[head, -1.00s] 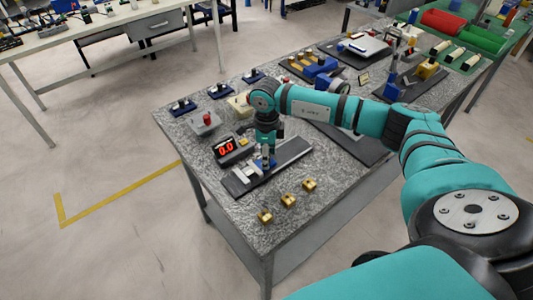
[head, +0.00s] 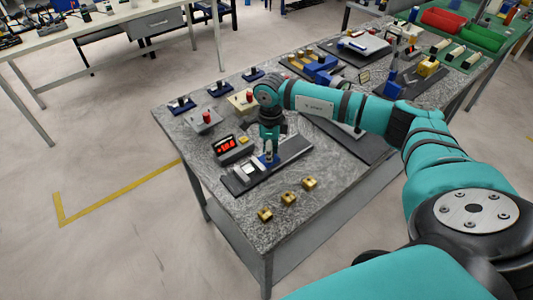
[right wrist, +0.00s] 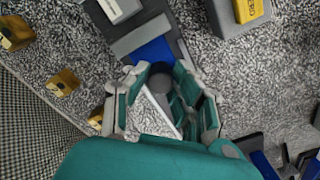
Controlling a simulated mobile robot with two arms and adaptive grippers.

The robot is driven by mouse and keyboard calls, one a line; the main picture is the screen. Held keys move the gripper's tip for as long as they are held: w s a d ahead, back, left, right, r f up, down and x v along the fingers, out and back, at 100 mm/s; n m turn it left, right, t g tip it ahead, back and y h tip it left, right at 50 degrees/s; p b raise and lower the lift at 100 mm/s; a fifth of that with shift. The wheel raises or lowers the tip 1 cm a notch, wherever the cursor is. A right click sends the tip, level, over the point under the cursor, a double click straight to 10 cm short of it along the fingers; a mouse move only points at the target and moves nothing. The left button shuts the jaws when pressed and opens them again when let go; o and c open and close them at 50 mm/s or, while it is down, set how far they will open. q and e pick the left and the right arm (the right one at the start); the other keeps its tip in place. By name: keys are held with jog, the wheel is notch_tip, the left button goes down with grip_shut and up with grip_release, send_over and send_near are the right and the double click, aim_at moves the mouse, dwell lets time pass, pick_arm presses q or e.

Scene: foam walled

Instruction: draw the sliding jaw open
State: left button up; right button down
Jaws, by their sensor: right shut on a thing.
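A dark measuring fixture (head: 238,184) with a rail lies near the left front of the speckled bench. Its blue sliding jaw (right wrist: 154,50) carries a dark round post (right wrist: 160,82). In the head view the blue jaw (head: 266,161) sits on the rail, right of the pale block (head: 246,170). My right gripper (head: 269,151) points down over the jaw. In the right wrist view its fingers (right wrist: 160,92) are closed around the post. The fingers and arm hide part of the jaw and rail. My left gripper is not in view.
A red digital display (head: 226,145) stands behind the fixture; its digits are too small to read surely. Several brass blocks (head: 288,198) lie along the bench's front edge. A grey box with a red button (head: 204,121) stands behind. The rail's right part (head: 296,145) looks clear.

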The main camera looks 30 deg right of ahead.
jog(key=shift+w+d+f, duration=0.1)
jog(key=shift+d+f, duration=0.05)
jog(key=shift+d, duration=0.8)
jog(key=shift+d+b, duration=0.3)
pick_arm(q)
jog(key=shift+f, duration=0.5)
pick_arm(e)
jog(key=c, duration=1.1)
grip_release()
jog(key=shift+a+r, duration=0.1)
jog(key=shift+r, duration=0.1)
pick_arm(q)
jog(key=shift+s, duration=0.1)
pick_arm(e)
notch_tip(320, 180, up, 12)
jog(key=shift+f, duration=0.1)
